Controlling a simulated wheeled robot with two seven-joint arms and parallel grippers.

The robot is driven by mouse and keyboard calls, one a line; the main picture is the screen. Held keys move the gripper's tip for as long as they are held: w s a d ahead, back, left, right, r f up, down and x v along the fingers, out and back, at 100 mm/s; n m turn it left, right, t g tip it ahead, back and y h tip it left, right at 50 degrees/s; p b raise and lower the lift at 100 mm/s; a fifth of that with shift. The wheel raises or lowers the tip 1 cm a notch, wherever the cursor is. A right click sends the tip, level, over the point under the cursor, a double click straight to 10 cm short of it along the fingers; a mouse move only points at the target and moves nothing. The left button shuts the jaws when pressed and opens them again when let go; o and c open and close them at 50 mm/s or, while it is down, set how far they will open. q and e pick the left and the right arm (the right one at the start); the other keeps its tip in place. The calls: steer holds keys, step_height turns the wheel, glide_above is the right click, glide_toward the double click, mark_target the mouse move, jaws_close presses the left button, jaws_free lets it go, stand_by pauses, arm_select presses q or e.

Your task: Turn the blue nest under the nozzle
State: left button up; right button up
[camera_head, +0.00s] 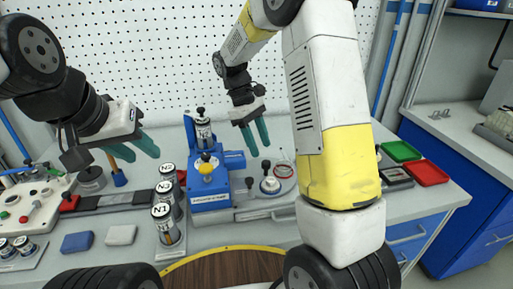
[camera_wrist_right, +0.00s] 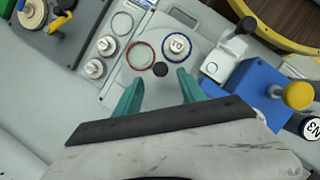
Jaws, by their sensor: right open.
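A blue dispensing machine (camera_head: 210,197) with a yellow knob (camera_head: 207,165) stands mid-bench; a labelled canister (camera_head: 203,130) is on top. The right wrist view shows the red ring (camera_wrist_right: 139,56) and a white cap with a blue mark (camera_wrist_right: 177,44). My left gripper (camera_head: 138,149) is open and empty.
Labelled bottles N1 (camera_head: 165,224) and N2 (camera_head: 166,187) stand left of the machine. A blue block (camera_head: 77,242) and a white block (camera_head: 121,235) lie at the front left. Green (camera_head: 401,151) and red (camera_head: 427,173) trays lie at the right. My right arm hides part of the bench.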

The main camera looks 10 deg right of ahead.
mark_target(266, 161)
steer(key=shift+x, duration=2.65)
jaws_close()
